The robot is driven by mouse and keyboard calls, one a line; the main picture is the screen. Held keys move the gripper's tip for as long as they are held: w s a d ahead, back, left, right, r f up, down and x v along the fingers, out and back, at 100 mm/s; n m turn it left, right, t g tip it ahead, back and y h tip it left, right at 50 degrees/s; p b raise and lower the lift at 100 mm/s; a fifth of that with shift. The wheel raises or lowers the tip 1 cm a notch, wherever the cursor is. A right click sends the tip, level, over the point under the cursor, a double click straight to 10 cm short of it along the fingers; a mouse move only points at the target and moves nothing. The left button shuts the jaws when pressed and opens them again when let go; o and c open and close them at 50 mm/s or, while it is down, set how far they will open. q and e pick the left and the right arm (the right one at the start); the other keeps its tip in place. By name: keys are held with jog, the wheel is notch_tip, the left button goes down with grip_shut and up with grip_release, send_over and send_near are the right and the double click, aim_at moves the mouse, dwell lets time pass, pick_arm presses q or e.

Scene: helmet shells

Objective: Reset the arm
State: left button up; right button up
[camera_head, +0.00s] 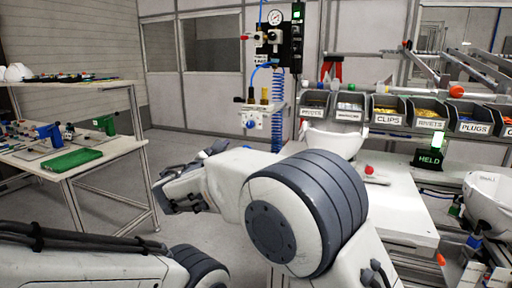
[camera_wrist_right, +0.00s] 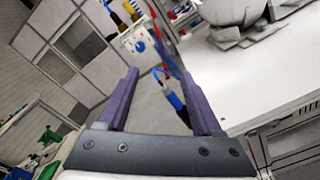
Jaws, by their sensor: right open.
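My right arm (camera_head: 305,215) bends at a large grey-banded joint in the middle of the head view, and its forearm reaches left over the open floor. The right gripper's two purple fingers (camera_wrist_right: 160,73) stand apart in the right wrist view, with nothing held between them. Its fingertips are hard to make out in the head view. My left arm (camera_head: 90,262) comes in at the lower left, and its gripper is out of the picture. A white helmet shell (camera_head: 335,140) sits at the white worktable, partly behind my right arm's joint.
The white worktable (camera_head: 405,205) is at the right, with a second white shell (camera_head: 490,195) beyond it. Labelled parts bins (camera_head: 385,110) line the back. Floor between is clear.

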jog(key=s+d+f+m+g+y, duration=0.1)
jog(key=s+d+f+m+g, duration=0.4)
jog(key=s, duration=0.3)
jog(key=s+d+f+m+g, duration=0.2)
jog(key=s+d+f+g, duration=0.2)
jog(key=s+d+f, duration=0.25)
jog(key=s+f+m+g+y, duration=0.2)
jog(key=s+f+m, duration=0.1)
jog(key=s, duration=0.6)
jog(key=s+f+m+g+y, duration=0.3)
jog(key=s+m, duration=0.1)
jog(key=s, duration=0.5)
jog(key=s+f+m+g+y, duration=0.2)
jog(key=s+f+m, duration=0.1)
jog(key=s, duration=0.6)
notch_tip(320, 180, up, 13)
jog(key=p, duration=1.3)
jog(key=shift+w+r+n, duration=0.15)
jog(key=shift+w+n, duration=0.15)
jog(key=shift+w, duration=0.15)
